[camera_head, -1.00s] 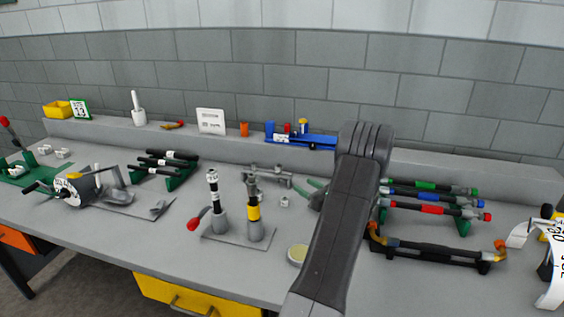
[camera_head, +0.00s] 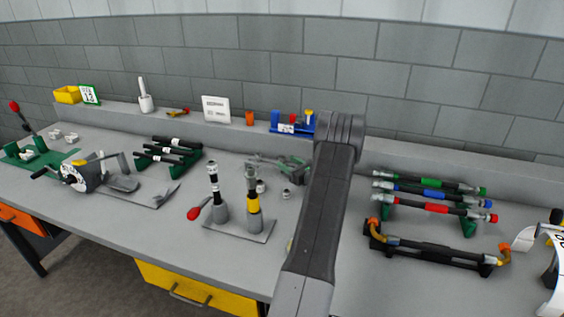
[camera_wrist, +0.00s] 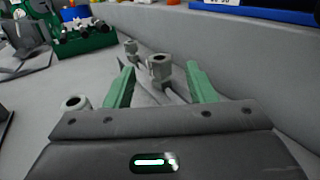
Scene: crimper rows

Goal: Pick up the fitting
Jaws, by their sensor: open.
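My gripper (camera_wrist: 160,72) is open, with its two green fingers apart in the wrist view. A grey metal fitting (camera_wrist: 162,67) with a nut-like hollow end and a thin stem shows between the fingers, not visibly gripped. A second similar fitting (camera_wrist: 131,47) lies farther ahead to the left. A third (camera_wrist: 75,103) sits outside the left finger, partly cut off by my gripper body. In the head view my gripper (camera_head: 284,166) is low over the bench, partly hidden by my arm. One small fitting (camera_head: 286,194) is in front of it.
A grey plate with two upright tools (camera_head: 240,228) stands in front and left. A green rack with black hoses (camera_head: 165,155) is farther left. Coloured hoses (camera_head: 430,195) lie on a rack at right. A raised ledge (camera_head: 225,129) runs behind.

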